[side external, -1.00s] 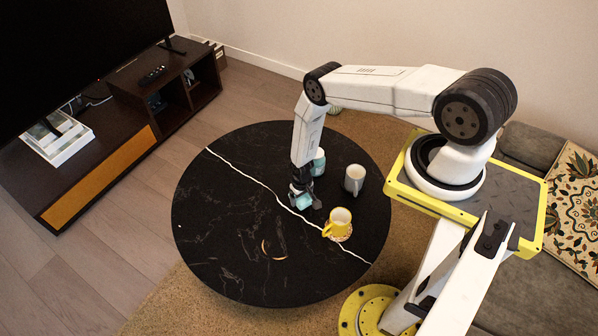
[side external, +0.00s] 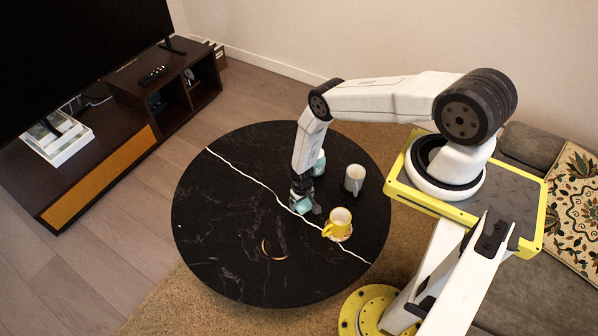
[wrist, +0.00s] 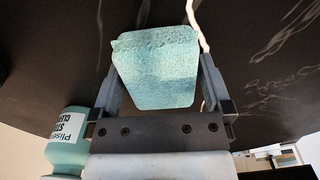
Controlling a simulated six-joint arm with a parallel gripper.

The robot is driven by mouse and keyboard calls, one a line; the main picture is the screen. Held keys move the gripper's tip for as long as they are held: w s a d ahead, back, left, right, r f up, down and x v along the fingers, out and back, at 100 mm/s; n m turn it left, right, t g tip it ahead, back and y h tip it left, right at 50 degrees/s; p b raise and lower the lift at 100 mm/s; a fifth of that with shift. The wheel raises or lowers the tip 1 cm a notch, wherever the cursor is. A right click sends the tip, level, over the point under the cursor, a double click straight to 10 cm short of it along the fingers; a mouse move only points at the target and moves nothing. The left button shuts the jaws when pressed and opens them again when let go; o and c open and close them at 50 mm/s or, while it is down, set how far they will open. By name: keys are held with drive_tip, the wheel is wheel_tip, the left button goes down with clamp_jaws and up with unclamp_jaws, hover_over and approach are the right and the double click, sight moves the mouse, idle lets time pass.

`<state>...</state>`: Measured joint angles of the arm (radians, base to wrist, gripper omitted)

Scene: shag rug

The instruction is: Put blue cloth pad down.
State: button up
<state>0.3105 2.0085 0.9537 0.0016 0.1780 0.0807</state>
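The blue cloth pad (side external: 301,206) is at the lower end of my gripper (side external: 304,192), low over the round black table (side external: 225,235). In the wrist view the pad (wrist: 155,70) fills the space between the two fingers of my gripper (wrist: 160,80), which are shut on its sides. The pad looks tilted. I cannot tell whether its lower edge touches the table top.
A teal bottle (side external: 319,164) stands just behind my gripper. The table's left side is clear.

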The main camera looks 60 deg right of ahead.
drive_tip(key=shift+r, duration=0.15)
wheel_tip(320, 180, up, 12)
idle(1.2)
drive_tip(key=shift+r, duration=0.1)
idle(0.5)
